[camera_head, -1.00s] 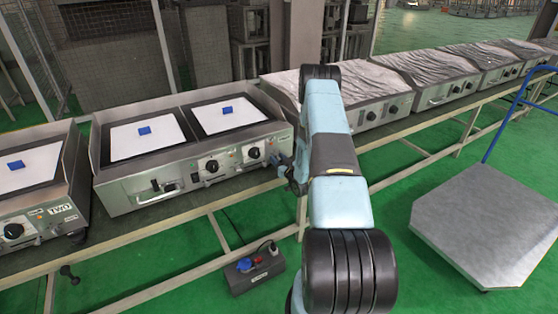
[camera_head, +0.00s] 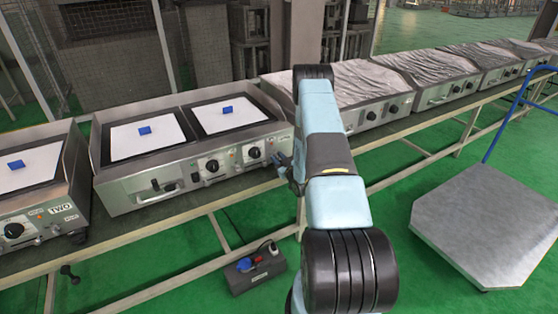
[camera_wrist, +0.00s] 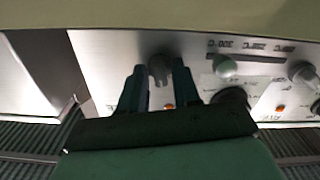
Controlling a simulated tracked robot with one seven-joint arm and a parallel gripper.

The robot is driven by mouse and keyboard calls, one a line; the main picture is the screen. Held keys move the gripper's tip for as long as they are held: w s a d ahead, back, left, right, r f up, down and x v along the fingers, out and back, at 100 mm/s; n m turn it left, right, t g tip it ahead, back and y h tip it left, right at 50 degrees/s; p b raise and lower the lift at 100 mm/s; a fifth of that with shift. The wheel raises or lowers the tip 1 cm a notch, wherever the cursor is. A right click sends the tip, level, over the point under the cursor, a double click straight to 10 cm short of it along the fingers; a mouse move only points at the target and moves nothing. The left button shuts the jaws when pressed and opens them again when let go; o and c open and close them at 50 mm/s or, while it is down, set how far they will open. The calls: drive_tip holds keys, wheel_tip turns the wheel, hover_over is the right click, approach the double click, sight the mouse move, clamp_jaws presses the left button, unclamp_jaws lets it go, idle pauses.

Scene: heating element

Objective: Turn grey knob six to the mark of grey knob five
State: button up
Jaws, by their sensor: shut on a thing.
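My gripper (camera_wrist: 160,76) is shut on a grey knob (camera_wrist: 158,64) on the steel front panel, one finger on each side of it. A second grey knob (camera_wrist: 225,67) and a third grey knob (camera_wrist: 302,72) sit to its right in the wrist view, with printed scale marks upside down between them. I cannot read any knob number. The mark on the held knob is hidden or too small to tell. In the head view my gripper (camera_head: 284,166) is at the right end of the double-plate heating unit (camera_head: 140,188), partly hidden by my arm.
Black dials sit on the unit's front, one (camera_head: 212,166) left of another (camera_head: 254,153). Another heating unit (camera_head: 62,208) stands at left and covered units (camera_head: 425,70) at right. A socket box (camera_head: 256,270) and a grey trolley (camera_head: 490,225) stand on the green floor.

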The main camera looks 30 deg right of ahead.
drive_tip(key=n, duration=0.5)
drive_tip(key=shift+a, duration=0.15)
drive_tip(key=shift+f+n, duration=0.15)
drive_tip(key=shift+n, duration=1.95)
drive_tip(key=shift+a, duration=0.1)
drive_tip(key=o, duration=0.7)
drive_tip(key=shift+o, duration=0.2)
drive_tip(key=shift+s, duration=0.15)
drive_tip(key=s, duration=1.3)
drive_tip(key=shift+s+d, duration=0.25)
drive_tip(key=shift+d, duration=0.05)
